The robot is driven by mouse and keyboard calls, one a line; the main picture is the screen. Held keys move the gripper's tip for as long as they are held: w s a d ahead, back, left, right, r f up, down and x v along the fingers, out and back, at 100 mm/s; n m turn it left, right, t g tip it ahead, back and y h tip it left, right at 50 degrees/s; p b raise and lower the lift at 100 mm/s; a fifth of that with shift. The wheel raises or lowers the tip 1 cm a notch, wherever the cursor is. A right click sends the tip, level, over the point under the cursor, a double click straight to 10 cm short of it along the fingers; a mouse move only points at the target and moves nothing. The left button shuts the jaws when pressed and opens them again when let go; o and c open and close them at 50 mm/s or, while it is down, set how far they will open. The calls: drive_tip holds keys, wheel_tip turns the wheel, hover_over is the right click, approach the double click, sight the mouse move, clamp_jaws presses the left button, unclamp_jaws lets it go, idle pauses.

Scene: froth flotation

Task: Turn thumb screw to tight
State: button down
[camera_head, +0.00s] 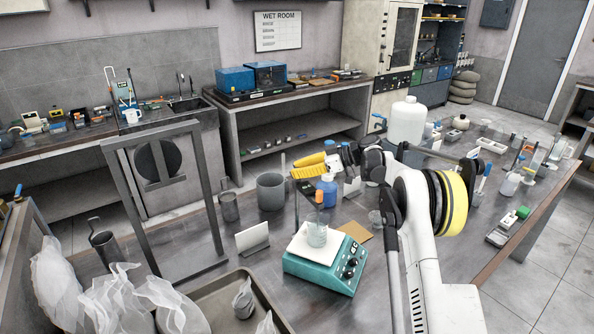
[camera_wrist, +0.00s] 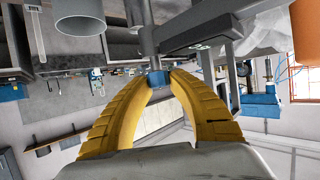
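The thumb screw (camera_wrist: 157,79) shows in the wrist view as a small blue knob at the end of a grey metal shaft, beside a metal clamp (camera_wrist: 205,36). My gripper (camera_wrist: 158,77) has its two curved yellow fingers closed in around the knob, one tip on each side, apparently touching it. In the head view my gripper (camera_head: 296,167) is at the upper part of a thin dark stand rod (camera_head: 297,210). The knob cannot be made out there. Its turned position cannot be told.
Near the stand are a teal stirrer (camera_head: 323,268) with a beaker (camera_head: 317,236), an orange-capped probe (camera_head: 319,198), a blue bottle (camera_head: 328,190) and a grey pot (camera_head: 271,192). A dark metal frame (camera_head: 213,200) stands left. A white jug (camera_head: 406,122) stands behind my arm.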

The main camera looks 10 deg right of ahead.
drive_tip(key=shift+t, duration=0.3)
drive_tip(key=m+t+h+b, duration=0.1)
drive_tip(key=m+t+b, duration=0.1)
drive_tip(key=shift+s+m+h, duration=0.1)
drive_tip(key=shift+m+h, duration=0.2)
drive_tip(key=shift+m, duration=0.1)
drive_tip(key=m+t+h+b, duration=0.1)
drive_tip(key=m+t+h, duration=0.2)
drive_tip(key=shift+a+m, duration=0.1)
drive_tip(key=shift+m, duration=0.2)
drive_tip(key=m+t+h+b, duration=0.1)
drive_tip(key=m+t+h, duration=0.1)
drive_tip(key=m+h, duration=0.1)
drive_tip(key=shift+m+h+b, duration=0.3)
drive_tip(key=shift+h, duration=0.1)
drive_tip(key=m+h+b, duration=0.1)
drive_tip(key=m+h, duration=0.3)
drive_tip(key=shift+t+h, duration=0.4)
drive_tip(key=m+g+h, duration=0.1)
drive_tip(key=m+h, duration=0.2)
drive_tip(key=m+g+h, duration=0.1)
drive_tip(key=m+h, duration=0.2)
drive_tip(key=h, duration=0.1)
drive_tip(key=m+g+h, duration=0.3)
drive_tip(key=m+g, duration=0.1)
drive_tip(key=shift+m, duration=0.4)
drive_tip(key=shift+f+m+g+h+p, duration=0.1)
drive_tip(key=shift+m+g+h+p, duration=0.6)
drive_tip(key=shift+m+g, duration=0.5)
drive_tip(key=shift+g, duration=0.3)
